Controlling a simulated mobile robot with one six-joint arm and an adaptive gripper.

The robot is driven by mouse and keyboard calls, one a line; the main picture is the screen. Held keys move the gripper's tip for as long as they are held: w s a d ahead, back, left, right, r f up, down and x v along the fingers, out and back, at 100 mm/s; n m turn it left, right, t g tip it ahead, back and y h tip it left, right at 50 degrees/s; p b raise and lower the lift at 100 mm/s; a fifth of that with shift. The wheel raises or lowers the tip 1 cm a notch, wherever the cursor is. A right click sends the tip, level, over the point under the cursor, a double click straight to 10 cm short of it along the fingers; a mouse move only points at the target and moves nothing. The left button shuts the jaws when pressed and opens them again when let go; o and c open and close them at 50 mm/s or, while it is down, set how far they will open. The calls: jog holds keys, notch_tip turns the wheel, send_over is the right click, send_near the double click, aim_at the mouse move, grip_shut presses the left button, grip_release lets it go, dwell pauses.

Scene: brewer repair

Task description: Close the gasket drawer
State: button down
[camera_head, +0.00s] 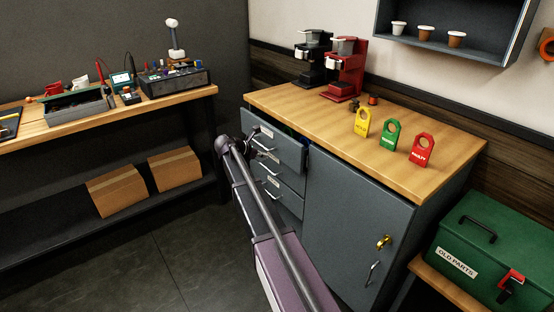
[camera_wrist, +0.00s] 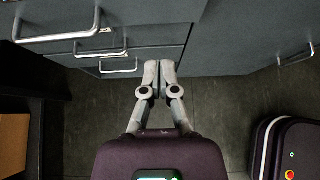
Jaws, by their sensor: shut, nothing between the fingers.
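The top drawer (camera_head: 283,153) of the grey cabinet stands pulled out a little, with a dark gap along its upper edge. Its label is too small to read, so I cannot confirm it is the gasket drawer. In the wrist view the same drawer front (camera_wrist: 45,8) juts out at the upper left with its bar handle. My gripper (camera_head: 262,143) is in front of that drawer in the head view. In the wrist view my gripper (camera_wrist: 159,64) has its fingertips together and nothing between them. I cannot tell whether it touches the drawer.
Lower drawers (camera_head: 270,185) look shut. A cabinet door (camera_head: 350,220) with a brass lock is at their right. The countertop (camera_head: 300,112) holds two brewers and yellow, green and red tags. A green box (camera_head: 490,240) stands at right. Floor (camera_head: 180,250) is clear at left.

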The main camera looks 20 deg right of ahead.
jog(key=w+a+f+t+h+b, duration=0.1)
jog(key=w+a+f+h+b, duration=0.3)
jog(key=b, duration=1)
jog(key=f+h, duration=0.1)
jog(key=h, duration=0.1)
jog(key=shift+w+a+t+h, duration=0.15)
jog(key=shift+t+h, duration=0.15)
